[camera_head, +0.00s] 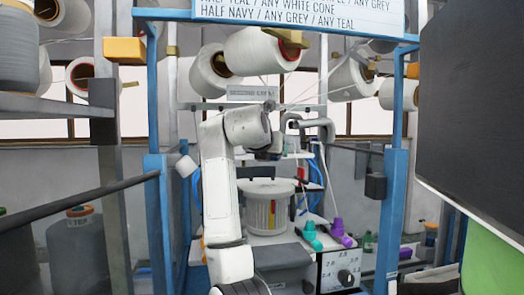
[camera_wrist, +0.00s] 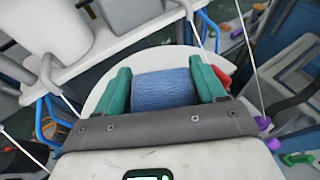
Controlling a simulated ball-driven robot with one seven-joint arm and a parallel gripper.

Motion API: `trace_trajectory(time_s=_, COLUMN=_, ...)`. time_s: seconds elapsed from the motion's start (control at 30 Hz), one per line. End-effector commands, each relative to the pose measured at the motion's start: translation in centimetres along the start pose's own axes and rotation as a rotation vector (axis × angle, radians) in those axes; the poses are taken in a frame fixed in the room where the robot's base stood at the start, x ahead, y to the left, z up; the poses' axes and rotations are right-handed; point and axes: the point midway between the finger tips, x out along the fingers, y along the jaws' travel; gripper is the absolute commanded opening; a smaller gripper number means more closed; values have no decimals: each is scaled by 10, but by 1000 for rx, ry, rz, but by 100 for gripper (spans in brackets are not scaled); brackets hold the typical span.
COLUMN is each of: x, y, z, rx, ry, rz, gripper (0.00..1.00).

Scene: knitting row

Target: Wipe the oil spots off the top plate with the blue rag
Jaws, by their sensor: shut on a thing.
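My gripper (camera_wrist: 160,77) has green fingers shut on the blue rag (camera_wrist: 165,90), which fills the gap between them in the wrist view. The round white top plate (camera_wrist: 142,62) lies behind and below the fingers. Whether the rag touches the plate I cannot tell. In the head view the top plate (camera_head: 266,186) caps a white ribbed drum, and the end of my arm is above it, with the fingers and rag not clear. I make out no oil spots in either view; the rag and gripper cover part of the plate.
Blue posts (camera_head: 166,215) frame the machine at both sides. Yarn cones (camera_head: 262,50) hang above. A teal cone-shaped piece (camera_head: 311,234) and a purple one (camera_head: 340,232) are at right of the drum, above a dial panel (camera_head: 340,271). Thin yarns cross near the plate in the wrist view.

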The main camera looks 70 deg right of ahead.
Motion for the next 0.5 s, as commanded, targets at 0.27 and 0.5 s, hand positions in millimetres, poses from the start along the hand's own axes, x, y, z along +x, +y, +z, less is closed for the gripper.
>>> trace_trajectory(time_s=0.27, x=3, y=0, z=-9, rx=0, ry=0, rz=0, gripper=45)
trace_trajectory(time_s=0.5, x=11, y=0, z=-30, rx=0, ry=0, rz=1, gripper=45)
